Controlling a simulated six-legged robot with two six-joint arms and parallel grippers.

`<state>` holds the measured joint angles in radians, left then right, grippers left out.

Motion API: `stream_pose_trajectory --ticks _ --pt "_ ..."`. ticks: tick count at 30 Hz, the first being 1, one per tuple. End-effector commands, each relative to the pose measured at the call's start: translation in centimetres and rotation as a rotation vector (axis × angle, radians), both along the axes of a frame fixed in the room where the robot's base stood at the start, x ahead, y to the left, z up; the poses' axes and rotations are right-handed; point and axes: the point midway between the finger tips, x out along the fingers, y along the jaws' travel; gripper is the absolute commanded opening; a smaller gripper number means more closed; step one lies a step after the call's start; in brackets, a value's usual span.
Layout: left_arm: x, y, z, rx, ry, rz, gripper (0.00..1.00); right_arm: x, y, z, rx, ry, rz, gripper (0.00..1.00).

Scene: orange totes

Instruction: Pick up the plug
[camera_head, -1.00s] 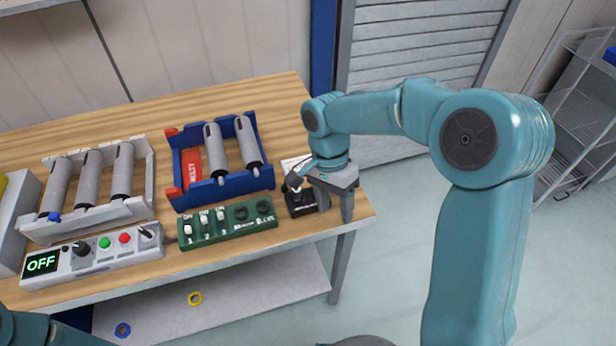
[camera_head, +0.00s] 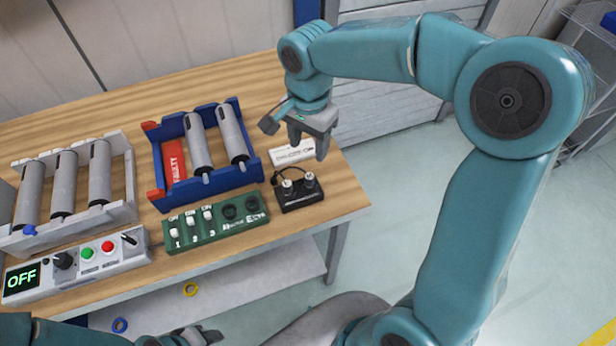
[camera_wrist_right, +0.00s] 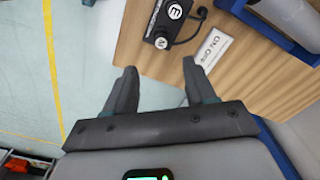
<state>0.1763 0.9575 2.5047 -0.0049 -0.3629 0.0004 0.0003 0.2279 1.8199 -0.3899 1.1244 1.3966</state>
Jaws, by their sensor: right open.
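Two small plugs with pale tops stand in a black socket block (camera_head: 312,201) at the table's right end: a left plug (camera_head: 287,186) and a right plug (camera_head: 309,180). A dark cable loops at the left one. In the right wrist view the plugs show at the top, one marked E (camera_wrist_right: 175,11), one marked M (camera_wrist_right: 161,42). My right gripper (camera_head: 308,147) is open and empty, above and behind the block, over a white label plate (camera_head: 296,152). Its fingers (camera_wrist_right: 158,70) are clear of the plugs. My left gripper (camera_head: 180,339) is partly cut off at the bottom edge; its jaw state is unclear.
A green switch panel (camera_head: 190,244) lies left of the block. Behind it is a blue tray (camera_head: 160,197) with grey cylinders. A white rack (camera_head: 125,212) and a control box (camera_head: 50,290) reading OFF stand left. The table's right edge is close to the block.

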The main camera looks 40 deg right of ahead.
Motion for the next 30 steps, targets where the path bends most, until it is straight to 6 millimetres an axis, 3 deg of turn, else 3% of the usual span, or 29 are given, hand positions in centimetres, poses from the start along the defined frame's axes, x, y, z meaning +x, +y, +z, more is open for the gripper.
stream_pose_trajectory --ticks 6,14,21,30 --pt "0.0 0.0 0.3 0.000 0.000 0.000 0.43 0.0 -0.1 -4.8 0.000 0.005 0.001 0.55" --pt "0.0 0.0 0.7 0.000 0.000 0.000 0.43 0.3 -0.2 -7.1 0.001 0.004 0.003 0.55" --pt "0.0 0.0 1.7 0.000 0.000 0.000 0.43 0.4 -0.4 -10.9 0.000 0.005 0.003 0.55" --pt "0.0 0.0 1.7 0.000 0.000 0.000 0.43 0.5 -0.4 -11.8 0.000 0.000 0.003 0.55"
